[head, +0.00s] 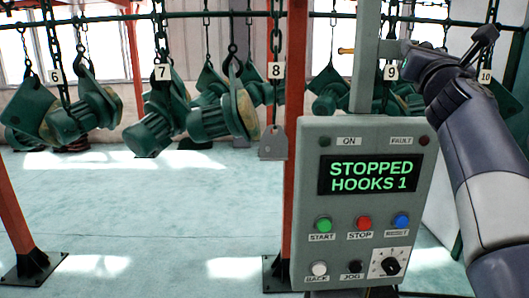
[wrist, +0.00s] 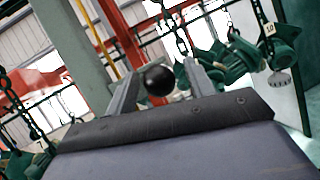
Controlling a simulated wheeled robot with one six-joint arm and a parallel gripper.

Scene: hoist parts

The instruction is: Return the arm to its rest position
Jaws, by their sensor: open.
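My arm (head: 490,190) rises along the right side of the head view, bent at the top. My gripper (head: 405,48) is beside the upper post of the grey control panel (head: 307,190), partly hidden by the arm. In the wrist view its two fingers (wrist: 161,70) stand apart. A black ball knob (wrist: 160,80) shows between them; I cannot tell whether it touches either finger. The panel's display (head: 370,175) reads STOPPED, HOOKS 1.
Green motor-like parts (head: 225,115) hang from chains on an overhead line, with number tags 6 to 10. Hook 8 carries a small grey plate (head: 273,143). Red columns (head: 296,70) stand behind.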

